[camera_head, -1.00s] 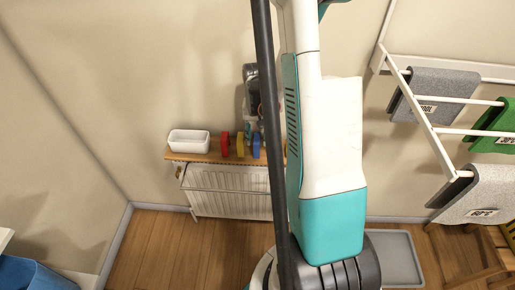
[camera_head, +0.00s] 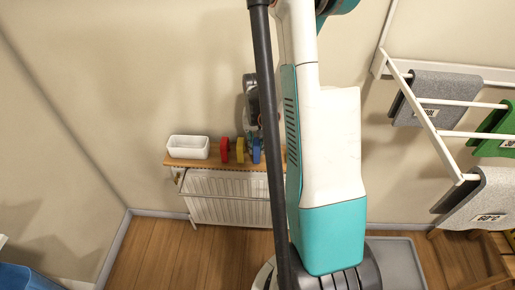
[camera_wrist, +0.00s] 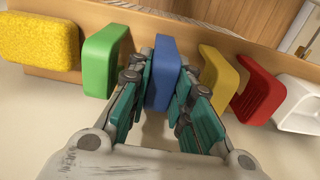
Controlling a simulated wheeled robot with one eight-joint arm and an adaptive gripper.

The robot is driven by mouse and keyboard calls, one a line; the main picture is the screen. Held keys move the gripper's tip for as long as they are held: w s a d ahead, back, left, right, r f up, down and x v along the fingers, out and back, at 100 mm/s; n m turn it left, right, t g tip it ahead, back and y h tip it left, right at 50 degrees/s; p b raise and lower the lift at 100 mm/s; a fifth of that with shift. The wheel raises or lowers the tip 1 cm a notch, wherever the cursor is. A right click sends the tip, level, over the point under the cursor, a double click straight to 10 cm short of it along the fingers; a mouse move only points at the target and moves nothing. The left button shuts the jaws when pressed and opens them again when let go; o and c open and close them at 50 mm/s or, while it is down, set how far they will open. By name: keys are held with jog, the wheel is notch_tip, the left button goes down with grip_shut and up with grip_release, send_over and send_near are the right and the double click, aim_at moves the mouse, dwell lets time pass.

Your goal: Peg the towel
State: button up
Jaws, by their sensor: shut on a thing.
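My gripper (camera_wrist: 165,95) is shut on the blue peg (camera_wrist: 164,72), with its teal finger pads on both sides, in the wrist view. The peg stands upright at the shelf edge; I cannot tell whether it is lifted. The blue peg also shows in the head view (camera_head: 256,152), just below the wrist. A green peg (camera_wrist: 104,62) is to its left, and a yellow peg (camera_wrist: 219,82) and a red peg (camera_wrist: 259,92) are to its right. A grey towel marked 60°C (camera_head: 482,200), a green towel (camera_head: 497,132) and another grey towel (camera_head: 440,92) hang on the white rack (camera_head: 428,125).
The pegs are on a wooden shelf (camera_head: 205,163) above a white radiator (camera_head: 225,198). A white tub (camera_head: 188,147) is at the shelf's left end. A yellow sponge (camera_wrist: 40,40) shows in the wrist view. A blue bin (camera_head: 28,279) is at lower left. My arm blocks the middle of the head view.

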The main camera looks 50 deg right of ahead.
jog(key=shift+r+p, duration=2.05)
jog(key=shift+r, duration=1.3)
jog(key=shift+r, duration=0.25)
notch_tip(320, 180, up, 7)
jog(key=p, duration=0.5)
jog(key=w+a+f+n+b, duration=0.1)
jog(key=w+a+f+n, duration=0.1)
jog(key=a, duration=0.7)
jog(key=w+a+f+n+b, duration=0.2)
jog(key=w+a+f+n, duration=0.1)
jog(key=a, duration=0.6)
jog(key=w+a+f+n+b, duration=0.2)
jog(key=w+a+n, duration=0.2)
jog(key=a, duration=0.6)
jog(key=shift+w+f+n, duration=0.15)
jog(key=shift+n, duration=0.35)
